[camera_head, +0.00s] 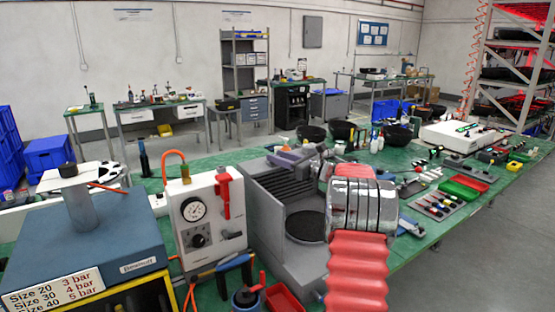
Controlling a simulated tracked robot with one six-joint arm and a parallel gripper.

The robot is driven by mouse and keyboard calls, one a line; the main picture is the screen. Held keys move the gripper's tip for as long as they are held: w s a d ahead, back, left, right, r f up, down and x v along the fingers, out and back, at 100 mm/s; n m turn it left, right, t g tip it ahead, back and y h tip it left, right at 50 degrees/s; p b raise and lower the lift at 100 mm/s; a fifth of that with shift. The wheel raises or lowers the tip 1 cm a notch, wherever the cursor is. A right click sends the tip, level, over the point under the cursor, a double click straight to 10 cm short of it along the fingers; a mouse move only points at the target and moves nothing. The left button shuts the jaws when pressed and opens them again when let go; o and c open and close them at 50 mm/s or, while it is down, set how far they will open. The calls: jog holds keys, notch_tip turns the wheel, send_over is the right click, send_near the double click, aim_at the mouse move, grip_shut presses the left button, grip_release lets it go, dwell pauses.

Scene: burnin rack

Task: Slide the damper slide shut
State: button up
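A grey housing (262,205) with dark horizontal slats and a round dark plate (305,226) in its open front stands on the green bench, right of centre. I cannot make out for sure which part is the damper slide, or how far open it is. A red ribbed sleeve (357,272) and a chrome ribbed cylinder, which look like my arm, rise in front of the housing's right side and hide part of it. Grey-purple pieces show at the housing's top, beside the cylinder. My gripper's fingers cannot be told apart there, nor whether they hold anything.
A white gauge box (209,218) with a red lever stands close left of the housing. A blue machine (95,235) is at far left. A red tray (283,299) and tools lie in front. Black bowls (341,131) and colored trays (463,188) fill the bench behind and right.

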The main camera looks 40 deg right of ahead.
jog(key=s+d, duration=0.2)
jog(key=s, duration=1.1)
jog(key=shift+s, duration=0.3)
jog(key=shift+d, duration=0.1)
